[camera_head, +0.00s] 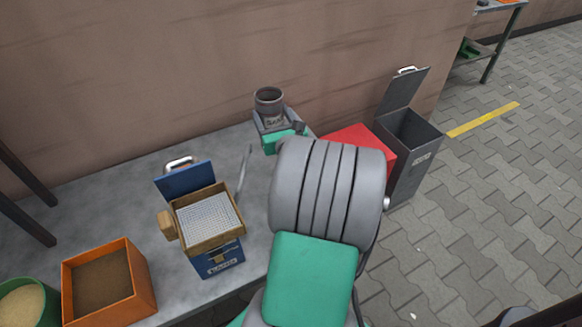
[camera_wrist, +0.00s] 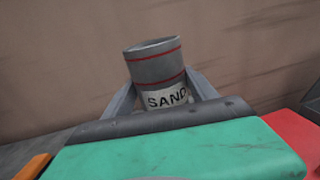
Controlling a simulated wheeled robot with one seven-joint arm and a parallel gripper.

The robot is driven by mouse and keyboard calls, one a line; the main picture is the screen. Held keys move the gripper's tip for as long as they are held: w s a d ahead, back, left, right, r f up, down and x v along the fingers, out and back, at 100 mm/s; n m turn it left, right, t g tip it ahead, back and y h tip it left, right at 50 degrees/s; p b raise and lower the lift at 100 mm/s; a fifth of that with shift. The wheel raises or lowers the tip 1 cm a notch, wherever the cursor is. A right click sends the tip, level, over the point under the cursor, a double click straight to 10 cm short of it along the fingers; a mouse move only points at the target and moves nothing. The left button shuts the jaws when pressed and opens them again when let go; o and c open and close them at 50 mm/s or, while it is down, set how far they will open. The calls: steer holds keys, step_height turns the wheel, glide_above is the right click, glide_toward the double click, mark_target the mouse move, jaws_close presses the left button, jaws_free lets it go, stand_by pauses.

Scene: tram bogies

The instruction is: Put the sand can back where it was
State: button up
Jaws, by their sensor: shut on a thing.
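The sand can (camera_head: 269,99) is a grey open-topped cylinder with red bands. Its white label reading SAND (camera_wrist: 166,97) shows in the wrist view. My gripper (camera_head: 272,122) is shut on the can, one finger on each side of it, near the back right end of the grey bench (camera_head: 125,185). The can stands nearly upright in the grip, with its mouth up. Its lower part is hidden by my gripper, and I cannot tell whether it touches the bench. My gripper (camera_wrist: 160,90) also shows in the wrist view.
A blue box (camera_head: 216,262) with an open lid carries a wooden-framed sieve (camera_head: 208,215). An orange box (camera_head: 105,283) and a green container (camera_head: 25,303) stand at the front left. A red box (camera_head: 365,142) and an open grey bin (camera_head: 408,160) are at the right, beside my arm.

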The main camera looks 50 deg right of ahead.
steer(key=s+d+f+b, duration=0.1)
steer(key=f, duration=0.2)
steer(key=s+d+f+m+g+h+b, duration=0.1)
steer(key=d+f+b, duration=0.1)
steer(key=f, duration=0.1)
steer(key=s+d+f+h+b, duration=0.1)
steer(key=d+f+b, duration=0.1)
steer(key=shift+s+f, duration=0.15)
steer(key=shift+f, duration=0.25)
steer(key=shift+a+f+b, duration=0.1)
steer(key=shift+f+b, duration=1.35)
steer(key=shift+f, duration=0.75)
steer(key=o, duration=1.5)
steer(key=shift+c, duration=0.2)
steer(key=shift+r, duration=0.3)
steer(key=p+v, duration=0.1)
steer(key=v, duration=1.1)
steer(key=shift+a+p, duration=0.1)
steer(key=shift+p, duration=0.2)
